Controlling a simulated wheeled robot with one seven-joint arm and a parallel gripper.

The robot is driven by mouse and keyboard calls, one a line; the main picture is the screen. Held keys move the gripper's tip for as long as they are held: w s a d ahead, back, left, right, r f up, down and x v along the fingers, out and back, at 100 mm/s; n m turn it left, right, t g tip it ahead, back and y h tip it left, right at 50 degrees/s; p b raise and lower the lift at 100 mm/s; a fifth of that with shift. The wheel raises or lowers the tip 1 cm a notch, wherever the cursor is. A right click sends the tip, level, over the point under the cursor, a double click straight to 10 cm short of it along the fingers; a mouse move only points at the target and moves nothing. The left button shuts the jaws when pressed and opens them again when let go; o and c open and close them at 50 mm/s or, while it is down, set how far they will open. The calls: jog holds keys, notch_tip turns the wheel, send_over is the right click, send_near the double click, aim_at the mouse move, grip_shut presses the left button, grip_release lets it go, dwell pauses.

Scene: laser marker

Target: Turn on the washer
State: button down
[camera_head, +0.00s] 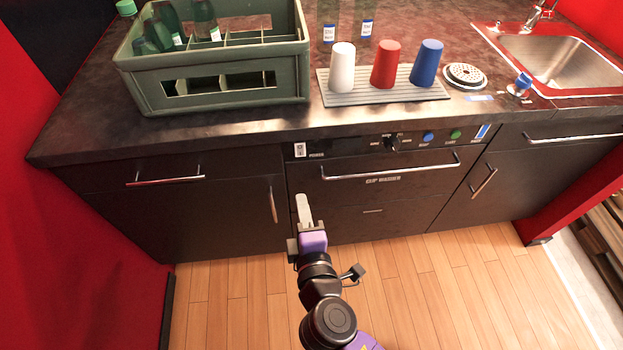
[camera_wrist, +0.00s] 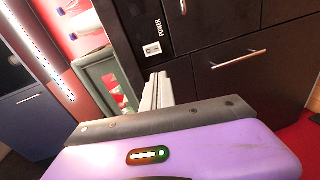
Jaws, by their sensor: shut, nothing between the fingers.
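The washer (camera_head: 375,192) is a dark front panel built in under the counter, with a long silver handle and a control strip along its top. A white power switch (camera_head: 300,149) labelled POWER sits at the strip's left end. A black knob (camera_head: 393,143), a blue button (camera_head: 428,138) and a green button (camera_head: 456,134) are further right. My gripper (camera_head: 303,198) is shut and empty, below the power switch and apart from it in the head view. In the wrist view the switch (camera_wrist: 152,49) shows just beyond my fingertips (camera_wrist: 157,78).
A green crate (camera_head: 215,98) with bottles stands on the counter (camera_head: 90,130) at the left. White, red and blue cups (camera_head: 385,64) stand on a ribbed mat beside the sink (camera_head: 565,62). Cabinet handles (camera_head: 165,181) stick out left of the washer.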

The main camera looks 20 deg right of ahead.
aim_at(300, 156)
jog(key=shift+s+d+f+h, duration=0.15)
jog(key=shift+s+d+h, duration=0.2)
jog(key=shift+d, duration=0.3)
jog(key=shift+w, duration=0.1)
jog(key=p+x, duration=0.1)
jog(key=x, duration=1.3)
jog(key=shift+f, duration=0.1)
jog(key=shift+w+d+f+b, duration=0.1)
jog(key=shift+w+f+b, duration=0.05)
jog(key=shift+b, duration=0.85)
